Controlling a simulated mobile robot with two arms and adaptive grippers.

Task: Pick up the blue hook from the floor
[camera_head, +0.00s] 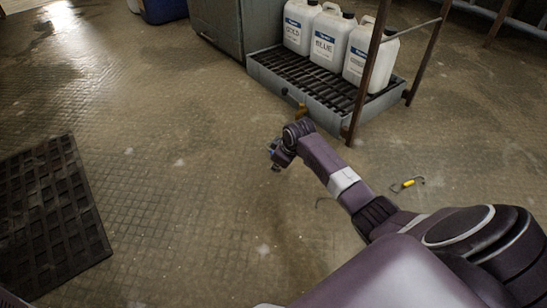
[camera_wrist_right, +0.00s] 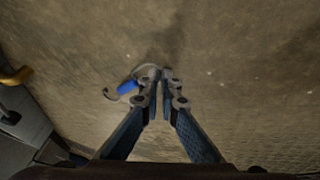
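The blue hook (camera_wrist_right: 127,88) has a blue middle and grey curved metal ends. In the right wrist view it lies just left of the fingertips, and one curved end reaches in at the tips. My right gripper (camera_wrist_right: 163,78) has its fingers drawn together, apparently on that metal end; the exact contact is small and partly hidden. In the head view my right gripper (camera_head: 277,157) points down in front of the drip tray, and I cannot make out the blue hook there. My left gripper is not in view.
White jugs (camera_head: 330,42) stand on a grey drip tray (camera_head: 318,101) under a rusty metal rack (camera_head: 364,75). A yellow hook (camera_head: 408,184) lies on the floor right of my arm. A black mat (camera_head: 50,215) lies at left. Open floor lies between mat and tray.

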